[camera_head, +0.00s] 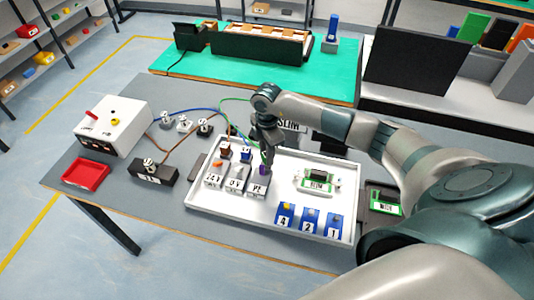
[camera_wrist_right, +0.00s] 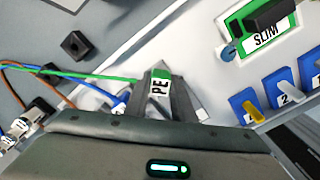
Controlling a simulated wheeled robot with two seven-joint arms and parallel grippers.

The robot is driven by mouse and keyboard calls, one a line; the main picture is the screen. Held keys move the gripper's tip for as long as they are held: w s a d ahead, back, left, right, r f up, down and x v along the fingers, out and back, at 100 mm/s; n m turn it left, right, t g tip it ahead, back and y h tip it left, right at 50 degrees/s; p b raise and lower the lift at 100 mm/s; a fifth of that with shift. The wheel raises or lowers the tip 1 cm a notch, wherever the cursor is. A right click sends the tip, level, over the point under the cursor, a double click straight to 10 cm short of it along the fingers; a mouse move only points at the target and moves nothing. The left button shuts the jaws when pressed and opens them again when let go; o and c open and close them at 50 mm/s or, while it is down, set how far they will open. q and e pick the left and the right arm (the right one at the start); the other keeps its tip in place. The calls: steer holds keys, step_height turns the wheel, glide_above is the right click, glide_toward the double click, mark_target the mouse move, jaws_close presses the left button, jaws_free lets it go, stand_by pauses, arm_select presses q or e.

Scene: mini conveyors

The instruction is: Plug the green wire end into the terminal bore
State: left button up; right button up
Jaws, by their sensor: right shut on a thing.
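The green wire (camera_head: 236,99) arches over the back of the white tray (camera_head: 300,160) to my right gripper (camera_head: 265,160). In the right wrist view, the green wire (camera_wrist_right: 85,76) comes in from the left to my right gripper (camera_wrist_right: 161,88), which is shut on its end. A green piece with a white PE label (camera_wrist_right: 160,84) shows between the fingers. Three grey terminal blocks stand in the tray; the rightmost terminal block (camera_head: 256,188) is just below the fingertips. I cannot see the bore or whether the wire tip touches it. My left gripper is out of view.
A SLIM module (camera_head: 317,183) and several blue numbered blocks (camera_head: 308,218) are in the tray to the right. A power supply (camera_head: 114,127), red dish (camera_head: 87,174) and black block (camera_head: 153,174) stand to the left.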

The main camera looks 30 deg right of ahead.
steer(key=o, duration=1.1)
steer(key=shift+o, duration=0.2)
step_height(320, 180, up, 17)
steer(key=b, duration=0.5)
steer(key=shift+r, duration=0.15)
